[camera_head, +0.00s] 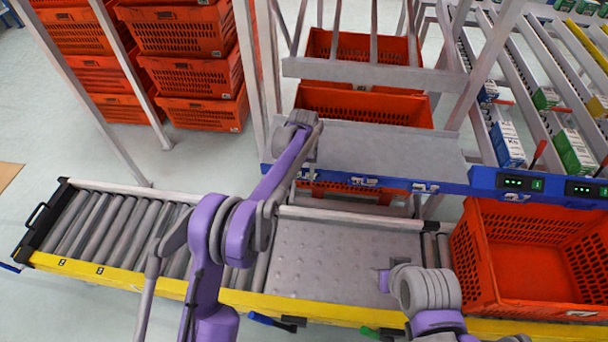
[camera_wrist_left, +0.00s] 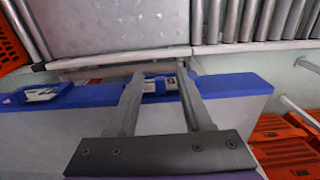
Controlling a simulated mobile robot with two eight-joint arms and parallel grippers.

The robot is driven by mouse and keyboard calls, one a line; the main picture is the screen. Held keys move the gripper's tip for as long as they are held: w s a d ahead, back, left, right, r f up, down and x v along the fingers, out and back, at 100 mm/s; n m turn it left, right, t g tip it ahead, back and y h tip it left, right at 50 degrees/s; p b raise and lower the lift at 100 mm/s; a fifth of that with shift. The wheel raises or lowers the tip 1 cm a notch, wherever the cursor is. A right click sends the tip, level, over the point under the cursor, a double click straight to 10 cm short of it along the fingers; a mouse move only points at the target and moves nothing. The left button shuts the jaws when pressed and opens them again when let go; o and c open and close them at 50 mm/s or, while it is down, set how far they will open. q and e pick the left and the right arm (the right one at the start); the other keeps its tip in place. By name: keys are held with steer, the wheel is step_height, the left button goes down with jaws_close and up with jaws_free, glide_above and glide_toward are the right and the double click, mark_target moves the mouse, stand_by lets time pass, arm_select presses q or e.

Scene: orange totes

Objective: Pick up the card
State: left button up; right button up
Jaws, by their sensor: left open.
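A small card (camera_wrist_left: 158,86) sits in a blue clip on the shelf's blue front rail, in the left wrist view. Its holder also shows as a small light patch (camera_head: 307,175) in the head view, below my left gripper. My left gripper (camera_wrist_left: 155,75) is open, its two fingers reaching to the rail on either side of this clip. I cannot tell whether they touch the card. In the head view my left gripper (camera_head: 302,150) is over the left end of the shelf, its tips partly hidden.
Other card holders (camera_head: 363,181) line the blue rail (camera_head: 450,184). The grey shelf (camera_head: 380,150) behind is bare. A roller conveyor (camera_head: 110,225) with a studded plate (camera_head: 330,255) runs in front. An empty orange tote (camera_head: 530,255) stands at right; stacked totes (camera_head: 190,50) stand behind left.

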arm_select(q)
jaws_close()
